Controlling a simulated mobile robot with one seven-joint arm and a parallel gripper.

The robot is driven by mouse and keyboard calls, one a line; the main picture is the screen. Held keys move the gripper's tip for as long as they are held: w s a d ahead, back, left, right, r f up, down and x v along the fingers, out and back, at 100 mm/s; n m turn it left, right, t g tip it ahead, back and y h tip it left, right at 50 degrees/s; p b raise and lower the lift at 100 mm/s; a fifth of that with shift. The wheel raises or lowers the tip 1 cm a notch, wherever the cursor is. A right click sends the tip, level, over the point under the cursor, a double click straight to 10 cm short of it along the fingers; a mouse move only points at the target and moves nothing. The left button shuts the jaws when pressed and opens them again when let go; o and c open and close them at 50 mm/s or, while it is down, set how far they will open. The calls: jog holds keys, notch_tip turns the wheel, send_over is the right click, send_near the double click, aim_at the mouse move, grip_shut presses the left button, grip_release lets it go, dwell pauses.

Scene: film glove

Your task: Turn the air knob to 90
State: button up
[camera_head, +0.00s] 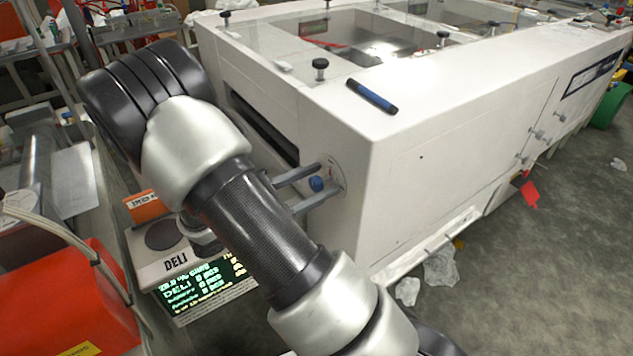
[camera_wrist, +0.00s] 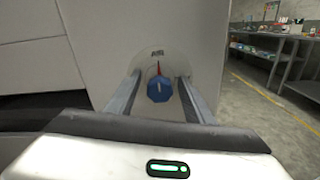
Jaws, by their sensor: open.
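The air knob (camera_wrist: 160,89) is a small blue faceted knob on a round pale dial plate with a red pointer mark above it. It also shows in the head view as a blue knob (camera_head: 316,183) on the side of the white machine (camera_head: 420,180). My gripper (camera_wrist: 158,80) is open, with one grey finger on each side of the knob. Gaps show between the fingers and the knob in the wrist view. In the head view the fingers (camera_head: 318,182) reach close to the panel around it. The dial's numbers are too small to read.
A blue-black marker (camera_head: 372,96) lies on top of the machine. A scale with a green display (camera_head: 205,285) stands below my arm, and a red-orange object (camera_head: 70,300) is at the lower left. Crumpled clear plastic (camera_head: 441,266) lies on the floor. The floor at right is mostly clear.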

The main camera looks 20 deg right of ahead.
jog(key=c, duration=1.1)
jog(key=shift+o, duration=0.3)
jog(key=m+b, duration=0.2)
jog(key=m, duration=0.1)
jog(key=m+b, duration=0.1)
jog(key=shift+s+f, duration=0.1)
jog(key=shift+f, duration=0.15)
jog(key=m+b, duration=0.3)
jog(key=m, duration=0.2)
jog(key=shift+b, duration=0.35)
jog(key=m+b, duration=0.4)
jog(key=m, duration=0.1)
jog(key=shift+s+f, duration=0.1)
jog(key=shift+f, duration=0.1)
jog(key=shift+r+m+b, duration=0.15)
jog(key=shift+m+b, duration=1.55)
jog(key=shift+m, duration=0.2)
